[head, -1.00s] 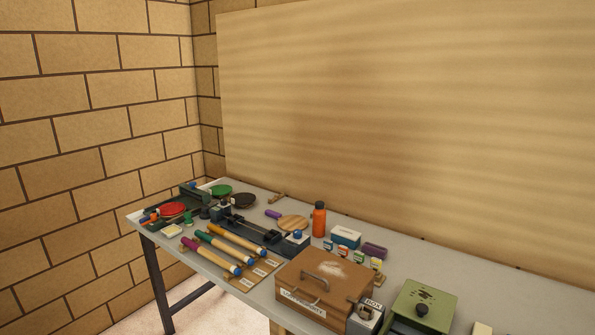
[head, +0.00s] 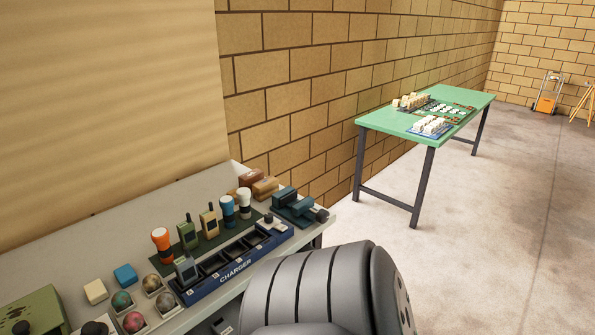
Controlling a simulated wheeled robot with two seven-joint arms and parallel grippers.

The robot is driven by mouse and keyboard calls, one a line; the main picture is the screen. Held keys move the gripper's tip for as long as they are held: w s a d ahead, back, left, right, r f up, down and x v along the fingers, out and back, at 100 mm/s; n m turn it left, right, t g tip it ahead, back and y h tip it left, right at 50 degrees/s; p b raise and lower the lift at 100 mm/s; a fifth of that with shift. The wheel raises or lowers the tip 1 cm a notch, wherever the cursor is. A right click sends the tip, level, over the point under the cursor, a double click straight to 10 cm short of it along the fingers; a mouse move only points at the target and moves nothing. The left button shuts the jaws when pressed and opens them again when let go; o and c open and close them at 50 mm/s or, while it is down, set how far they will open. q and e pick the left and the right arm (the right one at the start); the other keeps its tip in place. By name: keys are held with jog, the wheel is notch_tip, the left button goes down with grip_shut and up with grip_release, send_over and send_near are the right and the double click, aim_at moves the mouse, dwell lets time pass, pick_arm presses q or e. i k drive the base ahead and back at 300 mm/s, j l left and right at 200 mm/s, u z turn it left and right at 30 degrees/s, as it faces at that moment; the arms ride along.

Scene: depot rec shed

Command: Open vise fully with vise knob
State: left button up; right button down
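A small dark teal vise (head: 289,204) sits at the right end of the grey bench (head: 130,235). A dark round knob (head: 322,214) shows at its right side, near the bench's end. The vise is small in view, and I cannot tell how far its jaws stand apart. Neither of my grippers is in view. A large grey rounded part of my own arm fills the lower middle, in front of the bench's front edge.
A blue charger rack (head: 240,264) with radios and torches stands left of the vise. Coloured balls (head: 133,321) in small trays and a green box (head: 32,312) lie farther left. A green table (head: 428,124) stands beyond, with open floor (head: 480,220) in front of it.

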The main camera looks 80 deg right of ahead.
aim_at(322, 216)
jog(key=z, duration=2.5)
